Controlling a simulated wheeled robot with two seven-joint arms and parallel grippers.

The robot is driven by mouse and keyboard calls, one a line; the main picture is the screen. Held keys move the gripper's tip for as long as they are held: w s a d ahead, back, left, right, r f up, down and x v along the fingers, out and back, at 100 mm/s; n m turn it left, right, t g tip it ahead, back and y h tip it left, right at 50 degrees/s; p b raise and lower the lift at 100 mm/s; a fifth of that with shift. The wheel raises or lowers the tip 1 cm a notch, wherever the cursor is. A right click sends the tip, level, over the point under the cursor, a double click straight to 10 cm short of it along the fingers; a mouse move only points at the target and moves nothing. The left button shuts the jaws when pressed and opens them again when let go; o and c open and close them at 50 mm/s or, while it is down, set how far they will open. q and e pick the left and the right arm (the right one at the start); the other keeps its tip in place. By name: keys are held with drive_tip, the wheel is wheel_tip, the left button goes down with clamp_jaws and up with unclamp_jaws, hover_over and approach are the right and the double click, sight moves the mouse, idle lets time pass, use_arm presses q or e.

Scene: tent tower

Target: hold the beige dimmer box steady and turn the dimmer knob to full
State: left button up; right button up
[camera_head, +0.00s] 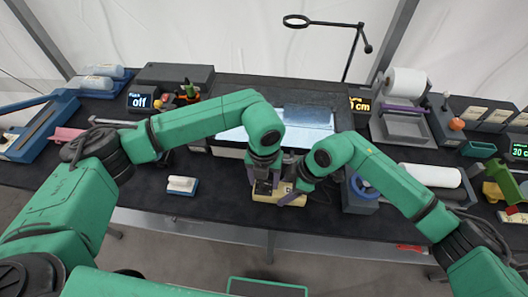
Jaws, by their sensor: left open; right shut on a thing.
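The beige dimmer box (264,198) sits near the front edge of the black table, in the middle of the head view. My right gripper (291,196) is at the right end of the box and is shut on it. My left gripper (264,184) points down from above at the top of the box, with its jaws open. The dimmer knob is hidden by the grippers, so I cannot tell its setting or whether the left fingers are around it.
A bright panel (233,135) lies behind the box. A white-topped block (182,184) is to the left, and a blue ring (364,188) on a grey block is to the right. A display reading "off" (140,101) stands at the back left. The table's front left is mostly clear.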

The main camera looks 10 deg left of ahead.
sight(264, 183)
use_arm(q)
drive_tip(key=n, duration=0.8)
wheel_tip(264, 183, up, 12)
drive_tip(key=m, duration=1.1)
